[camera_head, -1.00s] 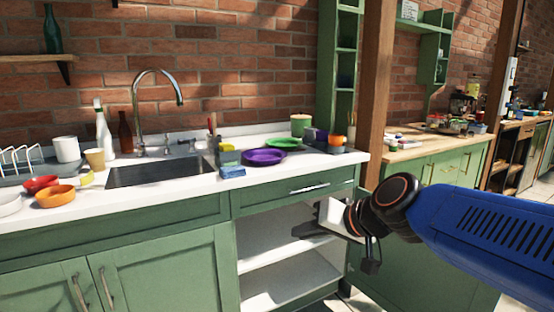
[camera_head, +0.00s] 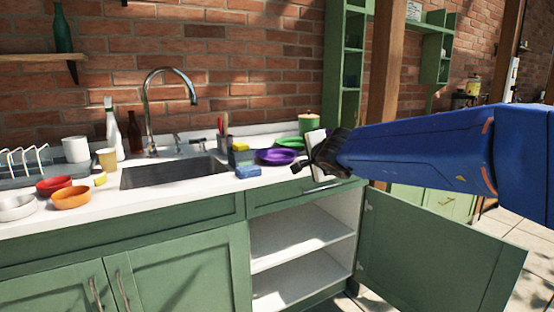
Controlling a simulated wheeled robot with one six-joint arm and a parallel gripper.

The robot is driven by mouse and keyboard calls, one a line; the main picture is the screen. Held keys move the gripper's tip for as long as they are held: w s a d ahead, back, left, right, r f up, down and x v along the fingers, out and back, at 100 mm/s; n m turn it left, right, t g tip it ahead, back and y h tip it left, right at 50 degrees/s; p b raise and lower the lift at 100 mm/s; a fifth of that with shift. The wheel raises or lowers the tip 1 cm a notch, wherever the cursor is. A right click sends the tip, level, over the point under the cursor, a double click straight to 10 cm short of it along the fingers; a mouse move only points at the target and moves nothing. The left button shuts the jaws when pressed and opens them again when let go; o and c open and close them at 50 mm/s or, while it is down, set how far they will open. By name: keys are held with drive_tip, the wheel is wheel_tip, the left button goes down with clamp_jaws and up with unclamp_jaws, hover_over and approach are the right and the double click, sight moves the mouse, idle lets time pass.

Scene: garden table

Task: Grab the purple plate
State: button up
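The purple plate (camera_head: 275,156) lies on the white counter to the right of the sink, in front of a green plate (camera_head: 290,142). My gripper (camera_head: 299,167) is raised to about counter height, just right of the purple plate and near the counter's front edge. Its fingers point left toward the plate, and I see no contact. The fingers are small and dark here, so I cannot tell how far apart they are. Nothing shows held in them.
A blue sponge (camera_head: 248,171) lies in front left of the purple plate, with a utensil holder (camera_head: 224,146) behind it. A green canister (camera_head: 309,123) stands behind. The sink (camera_head: 172,172) is to the left. An open cabinet door (camera_head: 440,250) stands below my arm.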

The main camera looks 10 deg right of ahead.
approach(289, 160)
drive_tip(key=shift+a+x, duration=0.15)
drive_tip(key=shift+x, duration=0.85)
drive_tip(key=shift+a+x, duration=0.2)
drive_tip(key=shift+x, duration=0.8)
drive_tip(key=shift+a+x, duration=0.15)
drive_tip(key=shift+x, duration=0.8)
drive_tip(key=shift+w+r, duration=0.1)
clamp_jaws()
drive_tip(key=shift+r, duration=0.2)
